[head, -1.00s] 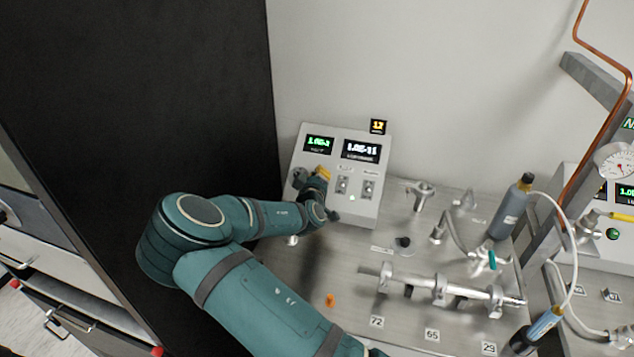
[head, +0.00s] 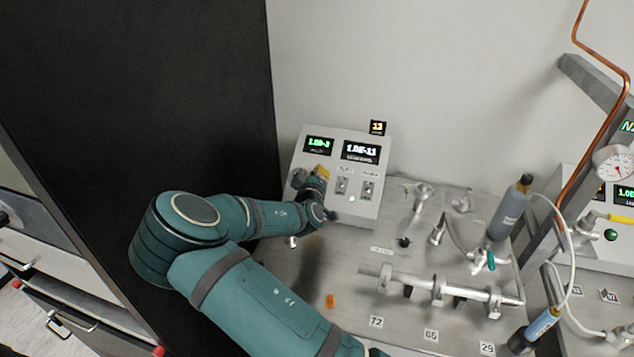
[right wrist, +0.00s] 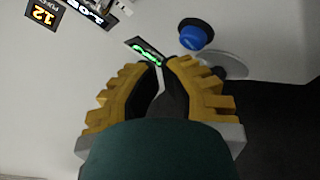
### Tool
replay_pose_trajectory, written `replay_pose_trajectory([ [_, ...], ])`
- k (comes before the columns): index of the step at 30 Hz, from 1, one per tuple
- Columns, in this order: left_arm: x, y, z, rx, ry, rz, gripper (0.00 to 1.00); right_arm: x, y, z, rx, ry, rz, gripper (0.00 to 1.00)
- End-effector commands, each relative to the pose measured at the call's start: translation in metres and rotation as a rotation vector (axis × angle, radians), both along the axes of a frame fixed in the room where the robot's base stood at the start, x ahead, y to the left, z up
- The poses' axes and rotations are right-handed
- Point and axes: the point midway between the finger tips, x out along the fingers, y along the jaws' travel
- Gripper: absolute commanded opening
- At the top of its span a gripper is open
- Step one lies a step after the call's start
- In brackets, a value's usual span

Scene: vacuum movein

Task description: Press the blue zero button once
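The blue button (right wrist: 196,36) shows in the right wrist view, a domed blue cap with a dark rim, set near a green-lit display (right wrist: 146,50). My right gripper (right wrist: 163,68) has yellow ribbed fingers with dark pads, and the tips come together with nothing seen between them. Its tips are below and left of the button in that view, with a visible gap to it. In the head view my right gripper (head: 322,174) is at the left side of the grey control box (head: 352,208), and I cannot make out the button there. My left gripper is not in view.
The box has two lit displays, two switches and a small amber number display (head: 377,128) on top. A steel bench with a metal tube assembly (head: 440,287), an orange piece (head: 330,300) and a grey bottle (head: 509,208) lies to the right. A black panel (head: 150,100) stands left.

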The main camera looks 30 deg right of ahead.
Motion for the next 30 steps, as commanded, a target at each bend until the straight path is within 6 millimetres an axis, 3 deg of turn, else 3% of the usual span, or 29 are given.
replay_pose_trajectory([
  [17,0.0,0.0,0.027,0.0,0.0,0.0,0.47,-0.017,0.021,0.039,0.0,-0.001,0.001,0.0],
  [30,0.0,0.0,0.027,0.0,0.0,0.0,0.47,-0.019,0.022,0.04,0.0,0.0,0.0,0.0],
])
